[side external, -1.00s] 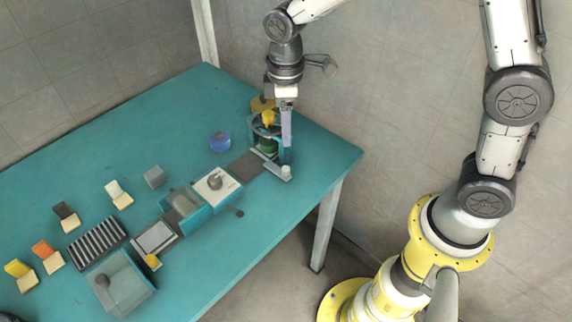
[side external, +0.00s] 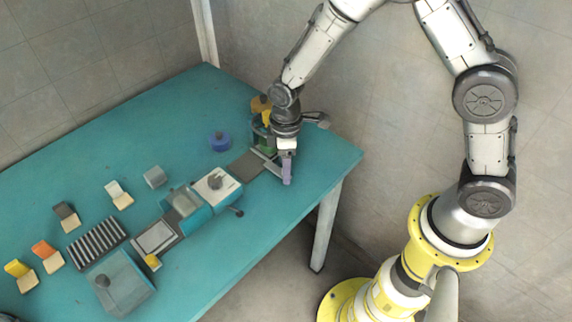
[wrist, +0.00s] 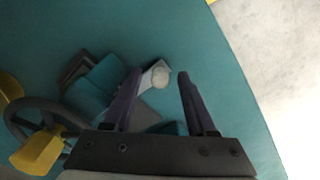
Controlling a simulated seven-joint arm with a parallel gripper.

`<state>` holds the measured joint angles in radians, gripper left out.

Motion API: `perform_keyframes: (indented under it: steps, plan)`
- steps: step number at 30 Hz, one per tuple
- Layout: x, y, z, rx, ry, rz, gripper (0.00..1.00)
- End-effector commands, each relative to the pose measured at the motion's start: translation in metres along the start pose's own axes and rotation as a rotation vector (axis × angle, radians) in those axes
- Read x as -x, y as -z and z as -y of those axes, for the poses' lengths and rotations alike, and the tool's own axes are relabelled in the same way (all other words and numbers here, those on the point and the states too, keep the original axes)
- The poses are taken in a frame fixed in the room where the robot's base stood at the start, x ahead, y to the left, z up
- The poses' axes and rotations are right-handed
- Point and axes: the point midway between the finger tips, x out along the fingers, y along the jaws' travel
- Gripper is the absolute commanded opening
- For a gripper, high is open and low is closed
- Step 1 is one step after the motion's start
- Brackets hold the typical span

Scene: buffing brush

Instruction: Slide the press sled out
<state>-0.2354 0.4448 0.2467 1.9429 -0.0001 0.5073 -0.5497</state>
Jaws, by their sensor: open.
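The press (side external: 262,133) stands near the right end of the teal table, partly hidden behind my wrist. In the wrist view, its dark handwheel with a yellow grip (wrist: 42,152) is at lower left. The press sled's pale bar and round whitish knob (wrist: 160,77) show between my fingertips. My gripper (side external: 287,180) points down at the sled's outer end in the side view. In the wrist view, my gripper (wrist: 158,74) is open, one finger on each side of the knob. I cannot tell whether either finger touches it. The sled's inner part is hidden.
A grey strip (side external: 246,165) leads left from the press to a white-topped box (side external: 217,185) with a dark side knob (side external: 238,212). A blue round container (side external: 220,141) stands behind. The table's front right corner is clear.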

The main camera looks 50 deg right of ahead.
Motion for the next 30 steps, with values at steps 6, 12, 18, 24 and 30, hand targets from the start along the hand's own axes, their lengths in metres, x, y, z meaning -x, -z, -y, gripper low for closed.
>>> perform_keyframes:
  steps: [6,12,18,24,30]
  plan:
    - [0.0002,0.0000,0.0000,0.000,0.000,0.000,0.48]
    - [0.0004,0.0000,0.0000,0.000,0.000,0.000,0.12]
    - [0.0005,0.0001,0.0000,0.000,0.000,0.000,0.00]
    - [0.0007,0.0001,-0.0001,0.000,0.000,0.000,0.00]
    - [0.0009,0.0002,-0.0001,0.000,0.000,0.000,0.00]
